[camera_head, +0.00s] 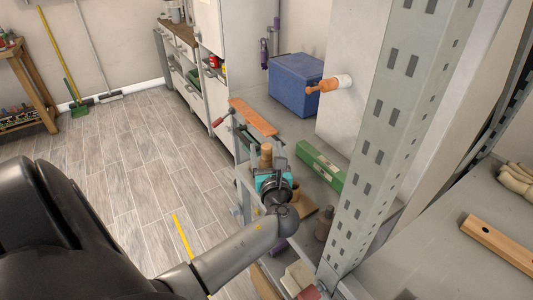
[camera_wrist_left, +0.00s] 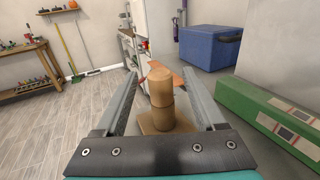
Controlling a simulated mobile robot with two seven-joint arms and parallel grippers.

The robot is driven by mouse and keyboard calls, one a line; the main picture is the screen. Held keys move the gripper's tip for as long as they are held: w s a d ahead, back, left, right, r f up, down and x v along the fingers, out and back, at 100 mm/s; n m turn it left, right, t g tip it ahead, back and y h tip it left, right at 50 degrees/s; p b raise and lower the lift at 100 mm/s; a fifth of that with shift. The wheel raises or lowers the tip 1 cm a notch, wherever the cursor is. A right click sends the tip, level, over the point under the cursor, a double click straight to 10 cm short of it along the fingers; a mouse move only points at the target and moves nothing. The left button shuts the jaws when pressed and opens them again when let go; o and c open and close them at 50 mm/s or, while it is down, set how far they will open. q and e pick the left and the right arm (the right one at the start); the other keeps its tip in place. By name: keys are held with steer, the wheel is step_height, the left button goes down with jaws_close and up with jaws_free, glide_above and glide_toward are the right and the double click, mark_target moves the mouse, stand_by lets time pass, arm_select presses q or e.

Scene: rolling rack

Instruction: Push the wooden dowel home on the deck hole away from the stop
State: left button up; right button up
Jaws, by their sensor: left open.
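The wooden dowel (camera_wrist_left: 161,88) stands upright between the fingers of my left gripper (camera_wrist_left: 161,76) in the left wrist view. A seam or step rings it partway down. Its lower end meets a flat tan wooden piece (camera_wrist_left: 146,124); the deck hole and the stop cannot be made out. In the head view the dowel's top (camera_head: 266,150) shows just beyond my left gripper (camera_head: 272,163). The gripper is open, with a gap visible on each side of the dowel. My right gripper is not in view.
A green box (camera_head: 320,165) lies right of the dowel, and a blue bin (camera_head: 296,86) stands behind. An orange-brown board (camera_head: 253,117) lies beyond the dowel. A perforated grey upright (camera_head: 388,120) rises on the right. Open floor (camera_head: 130,170) lies to the left.

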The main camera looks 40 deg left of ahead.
arm_select(q)
steer(key=x, duration=0.4)
steer(key=shift+w+r, duration=0.1)
steer(key=shift+r, duration=0.05)
jaws_close()
stand_by(0.4)
